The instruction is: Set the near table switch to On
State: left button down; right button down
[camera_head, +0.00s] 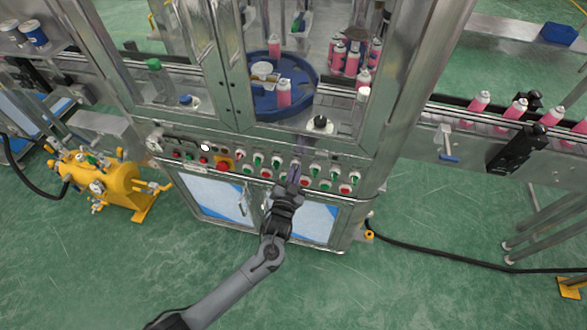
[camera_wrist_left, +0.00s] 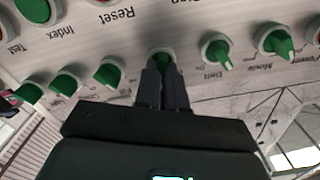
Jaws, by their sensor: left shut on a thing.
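My left gripper (camera_head: 293,174) reaches up to the switch panel on the front of the machine. In the left wrist view its fingers (camera_wrist_left: 163,75) are closed around a green rotary switch (camera_wrist_left: 161,54). The fingers cover much of this switch, and I cannot read its label or tell which way its pointer is set. My right gripper is not in view.
Several green switches, including this one (camera_wrist_left: 108,73), and red buttons crowd the panel (camera_head: 258,160). A blue turntable (camera_head: 304,98) with pink cans is behind the machine's frame. A yellow tank unit (camera_head: 112,180) stands at the left. The green floor in front is clear.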

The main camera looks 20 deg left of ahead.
pick_arm(q)
jog(key=shift+m+p, duration=0.3)
jog(key=shift+m, duration=0.3)
jog(key=c, duration=1.2)
grip_release()
jog(key=shift+s, duration=0.1)
jog(key=s, duration=0.3)
jog(key=s+d+p, duration=0.1)
jog(key=s, duration=0.6)
jog(key=shift+s+d+p, duration=0.2)
jog(key=shift+s+p, duration=0.05)
jog(key=shift+p, duration=0.05)
